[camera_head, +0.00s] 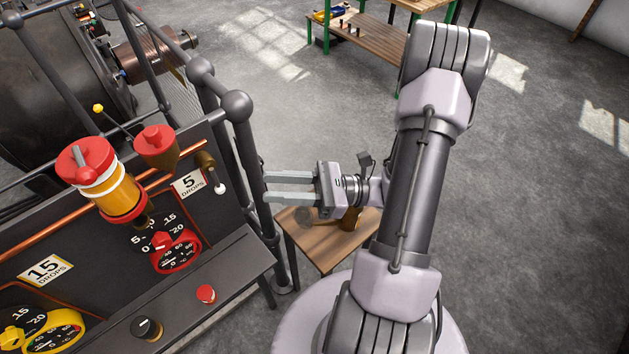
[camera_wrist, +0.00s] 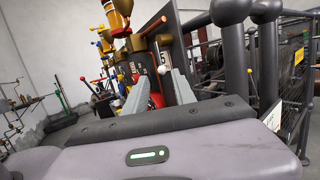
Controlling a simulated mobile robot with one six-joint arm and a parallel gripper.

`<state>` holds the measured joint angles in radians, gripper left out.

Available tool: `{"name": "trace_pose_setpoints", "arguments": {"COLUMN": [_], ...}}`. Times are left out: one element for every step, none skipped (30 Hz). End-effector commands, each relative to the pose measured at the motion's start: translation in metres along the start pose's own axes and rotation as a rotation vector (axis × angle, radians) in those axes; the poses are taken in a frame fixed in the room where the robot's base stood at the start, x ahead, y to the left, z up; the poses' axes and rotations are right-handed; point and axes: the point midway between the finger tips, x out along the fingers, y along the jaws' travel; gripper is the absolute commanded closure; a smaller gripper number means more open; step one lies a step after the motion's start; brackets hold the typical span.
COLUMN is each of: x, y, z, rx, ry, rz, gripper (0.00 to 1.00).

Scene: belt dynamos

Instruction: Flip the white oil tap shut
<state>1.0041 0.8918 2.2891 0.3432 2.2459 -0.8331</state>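The white oil tap (camera_head: 219,188) is a small white knob on the end of a dark lever at the right end of the black panel, beside the "5 DROPS" plate. In the head view the knob hangs at the lower end. In the wrist view the white knob (camera_wrist: 167,79) shows between my fingers, farther off. My gripper (camera_head: 267,189) is open and empty, its two grey fingers pointing left towards the panel, to the right of the tap. A dark railing post stands at the fingertips in the head view; I cannot tell whether they touch.
The railing post (camera_head: 247,150) rises between the tap and my gripper in the head view. A red-capped oiler (camera_head: 95,180) and a red-topped cup (camera_head: 155,146) stand on the panel. A small wooden table (camera_head: 322,255) is below my gripper. Open floor lies behind.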

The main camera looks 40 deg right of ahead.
Motion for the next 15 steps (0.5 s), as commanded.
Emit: {"name": "trace_pose_setpoints", "arguments": {"x": [-0.015, -0.024, -0.035, -0.043, -0.050, -0.058, -0.063, -0.067, -0.071, -0.074, -0.076, -0.078, -0.078, -0.079, -0.079], "y": [-0.001, 0.000, -0.001, -0.001, 0.000, 0.000, 0.000, 0.000, 0.000, 0.000, 0.000, 0.001, 0.001, 0.001, 0.001], "z": [0.004, 0.004, 0.003, 0.003, 0.002, 0.002, 0.002, 0.001, 0.001, 0.001, 0.000, 0.000, 0.000, 0.000, -0.001], "rx": [-0.001, -0.001, -0.001, -0.002, -0.001, -0.001, 0.000, 0.000, 0.001, 0.000, 0.000, 0.000, 0.000, 0.000, 0.000], "ry": [0.000, 0.000, 0.000, 0.001, 0.000, 0.001, 0.000, 0.000, 0.000, 0.000, 0.001, 0.001, 0.001, 0.001, 0.001], "rz": [-0.006, -0.006, -0.004, -0.004, -0.003, -0.001, -0.002, -0.001, 0.000, 0.000, 0.000, 0.001, 0.002, 0.002, 0.003], "gripper": [0.68, 0.68, 0.68, 0.68, 0.68, 0.68, 0.68, 0.68, 0.68, 0.68, 0.68, 0.68, 0.68, 0.68, 0.68]}}
